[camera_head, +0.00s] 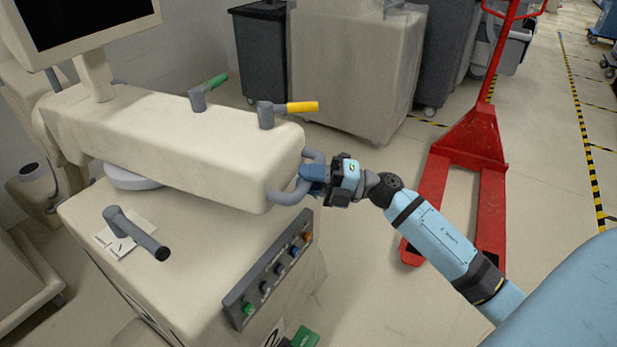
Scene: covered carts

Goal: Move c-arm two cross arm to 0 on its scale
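The c-arm's cross arm (180,145) is a long cream beam over the cream cart body (190,250). A grey loop handle (288,192) sticks out of its right end. My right gripper (308,180) is at this handle, and its fingers overlap the bar; from this angle I cannot make out whether they are closed around it. On top of the beam stand a green-tipped lever (208,91) and a yellow-tipped lever (288,108). I cannot read a scale on the beam. My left gripper is not in view.
A grey lever (136,232) and a button panel (268,279) are on the cart body. A monitor (80,18) stands at upper left. A red pallet jack (472,135) is at right, behind my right arm. Covered carts (355,65) stand behind.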

